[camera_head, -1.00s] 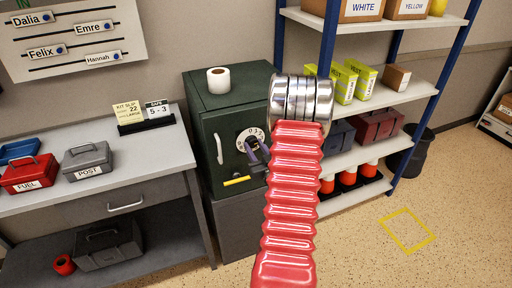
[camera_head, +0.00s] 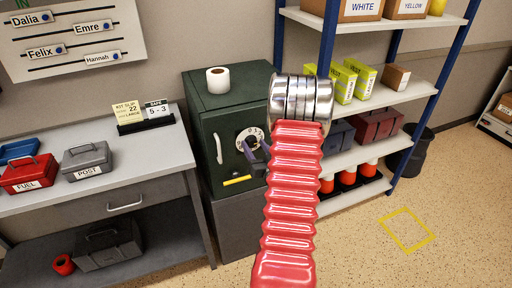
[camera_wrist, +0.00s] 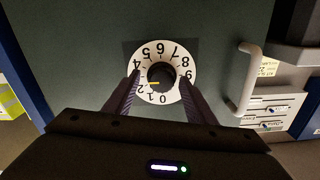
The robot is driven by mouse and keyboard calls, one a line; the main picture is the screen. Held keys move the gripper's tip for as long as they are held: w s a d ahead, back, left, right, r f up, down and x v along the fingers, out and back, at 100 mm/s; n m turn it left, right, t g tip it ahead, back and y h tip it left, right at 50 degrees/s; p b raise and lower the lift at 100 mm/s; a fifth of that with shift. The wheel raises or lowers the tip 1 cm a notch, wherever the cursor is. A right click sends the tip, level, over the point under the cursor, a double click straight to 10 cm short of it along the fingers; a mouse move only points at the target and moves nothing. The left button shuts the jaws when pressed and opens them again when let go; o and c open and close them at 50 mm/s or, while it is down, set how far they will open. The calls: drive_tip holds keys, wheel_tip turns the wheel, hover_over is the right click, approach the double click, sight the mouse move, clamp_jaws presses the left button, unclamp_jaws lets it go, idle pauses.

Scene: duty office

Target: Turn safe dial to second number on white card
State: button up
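The dark green safe (camera_head: 225,110) stands in the middle of the head view. Its white numbered dial (camera_head: 242,136) is partly covered by my gripper (camera_head: 253,152). In the wrist view the dial (camera_wrist: 173,52) appears roughly upside down, with a dark central knob (camera_wrist: 162,72). A yellow mark on the knob points left, toward the 2–3 side; the 3 is hard to make out beside a finger. My gripper (camera_wrist: 161,80) is open, its purple fingers on either side of the knob with visible gaps. The white card (camera_head: 157,109) reads "SAFE 5 - 3".
A yellow kit slip (camera_head: 128,112) stands beside the white card on the desk (camera_head: 140,150). The safe's handle (camera_head: 218,148) is left of the dial. A paper roll (camera_head: 218,80) sits on top of the safe. A shelf unit (camera_head: 350,155) stands to the right.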

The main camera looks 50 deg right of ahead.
drive_tip(key=shift+a, duration=0.1)
drive_tip(key=shift+s+a, duration=0.15)
drive_tip(key=shift+s, duration=0.1)
drive_tip(key=v, duration=1.3)
drive_tip(key=shift+f, duration=0.15)
